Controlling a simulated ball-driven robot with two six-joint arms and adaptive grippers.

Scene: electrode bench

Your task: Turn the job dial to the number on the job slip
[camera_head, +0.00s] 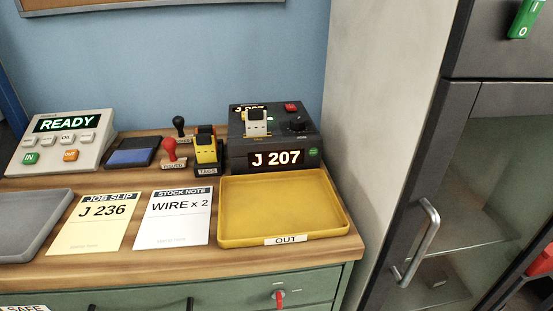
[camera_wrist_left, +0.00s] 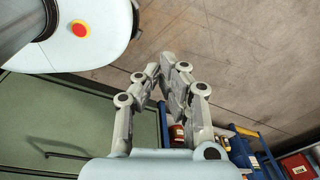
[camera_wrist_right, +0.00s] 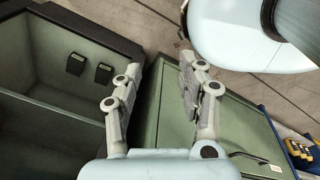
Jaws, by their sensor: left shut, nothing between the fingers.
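The job slip (camera_head: 95,226) lies flat on the bench in the head view and reads J 236. The dark machine box (camera_head: 313,138) stands at the back right, with a lit display (camera_head: 276,159) reading J 207. A black knob (camera_head: 297,123), which looks like the job dial, sits on its sloped top, below a red switch (camera_head: 291,107). Neither gripper shows in the head view. My left gripper (camera_wrist_left: 168,68) is shut and empty in the left wrist view. My right gripper (camera_wrist_right: 156,75) is open and empty in the right wrist view, away from the dial.
A yellow OUT tray (camera_head: 285,239) lies in front of the box. A stock note (camera_head: 172,232), stamps (camera_head: 171,150), an ink pad (camera_head: 131,152), a READY console (camera_head: 60,140) and a grey tray (camera_head: 30,225) fill the bench. A grey cabinet (camera_head: 400,150) stands right.

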